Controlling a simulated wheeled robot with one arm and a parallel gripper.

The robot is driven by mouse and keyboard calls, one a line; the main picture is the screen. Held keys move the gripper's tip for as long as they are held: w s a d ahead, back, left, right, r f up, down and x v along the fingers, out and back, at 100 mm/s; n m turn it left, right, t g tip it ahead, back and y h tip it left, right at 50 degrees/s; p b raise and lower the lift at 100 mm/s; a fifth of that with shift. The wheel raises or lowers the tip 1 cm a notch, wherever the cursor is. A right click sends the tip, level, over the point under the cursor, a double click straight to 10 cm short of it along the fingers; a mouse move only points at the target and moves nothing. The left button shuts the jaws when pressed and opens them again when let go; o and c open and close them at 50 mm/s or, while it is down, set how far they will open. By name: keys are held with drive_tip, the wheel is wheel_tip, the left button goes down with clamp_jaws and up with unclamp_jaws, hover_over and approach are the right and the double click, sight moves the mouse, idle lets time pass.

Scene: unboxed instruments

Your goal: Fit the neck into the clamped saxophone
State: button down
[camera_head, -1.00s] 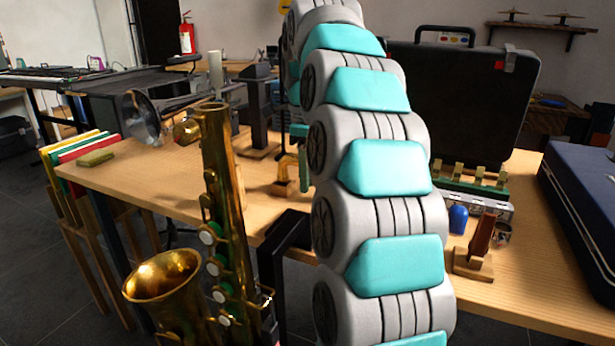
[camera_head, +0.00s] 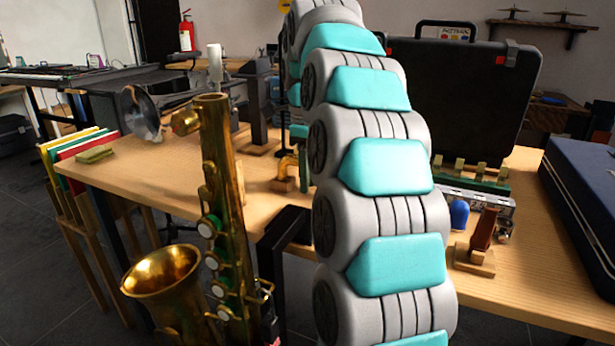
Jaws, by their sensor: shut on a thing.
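The brass saxophone body (camera_head: 222,170) stands upright at left centre, its bell (camera_head: 160,275) opening upward at lower left. The top of its tube is open, with no neck on it. A black upright (camera_head: 285,245) stands just right of the body, at the table's front edge; any clamp grip on the body is hidden. A small brass-coloured piece (camera_head: 285,168) shows above a wooden block on the table; I cannot tell whether it is the neck. My grey and teal arm fills the centre. I cannot make out my gripper or what it holds; the arm covers that area.
The wooden table (camera_head: 390,240) runs behind the saxophone. A black case (camera_head: 460,95) stands open at the back right, a blue case (camera_head: 590,220) lies at the right edge. A blue bottle-like object (camera_head: 459,215) and a wooden stand (camera_head: 475,262) sit right of my arm.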

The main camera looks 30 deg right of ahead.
idle(0.3)
drive_tip(key=c, duration=0.6)
unclamp_jaws()
drive_tip(key=shift+c, duration=0.2)
drive_tip(key=shift+r, duration=0.15)
